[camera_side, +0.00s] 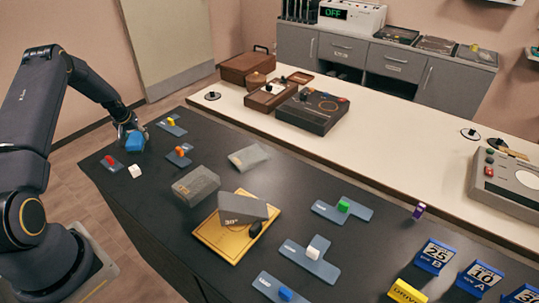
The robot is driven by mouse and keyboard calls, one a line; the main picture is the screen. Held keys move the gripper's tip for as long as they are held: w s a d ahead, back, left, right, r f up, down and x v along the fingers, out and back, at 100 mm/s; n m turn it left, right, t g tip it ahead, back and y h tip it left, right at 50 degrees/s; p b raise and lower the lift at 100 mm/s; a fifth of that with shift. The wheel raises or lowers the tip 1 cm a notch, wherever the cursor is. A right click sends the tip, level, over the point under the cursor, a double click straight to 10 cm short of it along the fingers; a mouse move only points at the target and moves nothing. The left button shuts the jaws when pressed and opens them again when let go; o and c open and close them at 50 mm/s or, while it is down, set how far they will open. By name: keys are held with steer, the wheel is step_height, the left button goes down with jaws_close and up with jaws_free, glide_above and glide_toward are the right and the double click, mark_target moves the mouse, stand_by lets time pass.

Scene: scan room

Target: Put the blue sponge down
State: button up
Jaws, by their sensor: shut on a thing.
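The blue sponge (135,142) is a small blue block at the far left end of the dark table (330,258). My gripper (131,130) comes down from above and is shut on the sponge. The sponge is at or just above the table top; I cannot tell if it touches. The fingertips are small and partly hidden by the sponge and the arm.
A white block (135,171) lies just below the sponge. Blue-grey plates with red (109,160), orange (181,152) and yellow (171,121) pieces lie around it. Grey blocks (196,186) and a yellow board (208,236) stand further right.

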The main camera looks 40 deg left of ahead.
steer(key=shift+f, duration=0.15)
steer(key=o, duration=0.9)
